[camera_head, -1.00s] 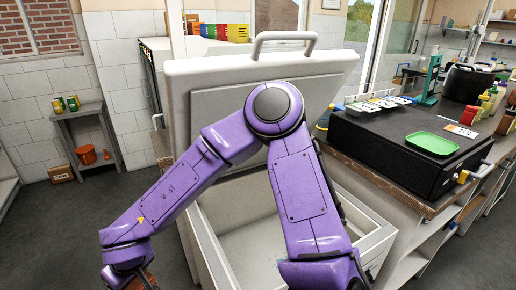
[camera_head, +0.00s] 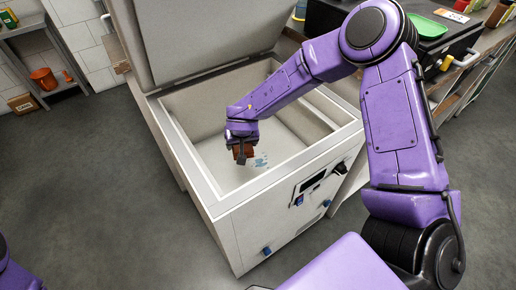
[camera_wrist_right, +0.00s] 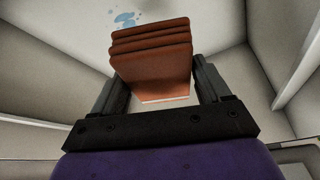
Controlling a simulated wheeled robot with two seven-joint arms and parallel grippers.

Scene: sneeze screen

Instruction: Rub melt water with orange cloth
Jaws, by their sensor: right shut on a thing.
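The melt water (camera_head: 260,162) is a small blue patch on the white floor inside the open chest freezer (camera_head: 201,185). It also shows in the right wrist view (camera_wrist_right: 125,19), beyond the cloth. My right gripper (camera_head: 241,150) reaches down into the freezer and is shut on the folded orange cloth (camera_wrist_right: 152,55), which looks brown-orange and layered. In the head view the cloth (camera_head: 243,153) hangs below the fingers, just left of the melt water. I cannot tell whether it touches the freezer floor. My left gripper is not in view; only a bit of purple arm shows at the lower left.
The freezer's raised lid (camera_head: 200,40) stands at the back. Its walls and rim surround my right gripper. A black-topped counter with a green tray (camera_head: 427,27) is at the upper right. A shelf with an orange pot (camera_head: 44,78) stands at the left.

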